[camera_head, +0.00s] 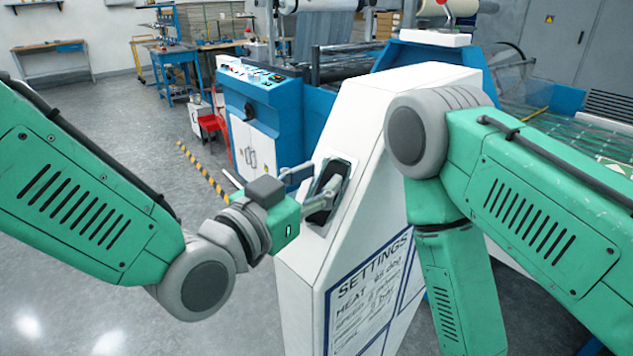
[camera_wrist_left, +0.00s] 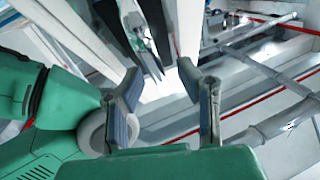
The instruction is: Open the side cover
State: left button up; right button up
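The white side cover (camera_head: 350,130) stands upright in the middle of the head view, with a SETTINGS sheet on its front face. A dark recess with a pale frame (camera_head: 341,169), which looks like the handle place, is set in its left face. My left gripper (camera_head: 322,180) is at this recess with its fingers spread. In the left wrist view the gripper (camera_wrist_left: 160,72) is open and nothing shows between its fingers. A dark slot with a metallic part (camera_wrist_left: 143,38) lies ahead of them. Contact cannot be told. My right arm bends down in front of the cover; its gripper is out of view.
A blue and white control cabinet (camera_head: 262,125) stands behind my left gripper. Blue machine framing and rollers lie behind the cover. A blue workbench (camera_head: 172,55) is at the back left. The grey floor (camera_head: 130,130) at the left is mostly clear, with yellow-black tape (camera_head: 203,172).

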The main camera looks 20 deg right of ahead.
pick_arm(q)
jog(key=shift+a+f, duration=0.2)
jog(key=shift+f, duration=0.1)
jog(key=v, duration=1.1)
jog(key=shift+a+r, duration=0.15)
jog(key=shift+a, duration=0.15)
jog(key=shift+s, duration=0.1)
jog(key=s+a+f+n+g+y, duration=0.1)
jog(key=a+f+n+y, duration=0.15)
jog(key=a+f, duration=0.45)
jog(key=a+f+n+g+y, duration=0.1)
jog(key=a+f+n+y, duration=0.15)
jog(key=f, duration=0.75)
jog(key=s+a+f+n+g+y, duration=0.1)
jog(key=a+f+n+y, duration=0.15)
jog(key=a+f, duration=0.45)
jog(key=s+a+f+n+g+y+b, duration=0.1)
jog(key=s+a+f+n+g+y, duration=0.3)
jog(key=s+a+f, duration=1.2)
jog(key=f+g+y, duration=0.1)
jog(key=g+y, duration=0.1)
jog(key=y, duration=0.1)
jog(key=shift+s+a+g, duration=0.25)
jog(key=shift+s+g, duration=0.05)
jog(key=shift+s, duration=0.1)
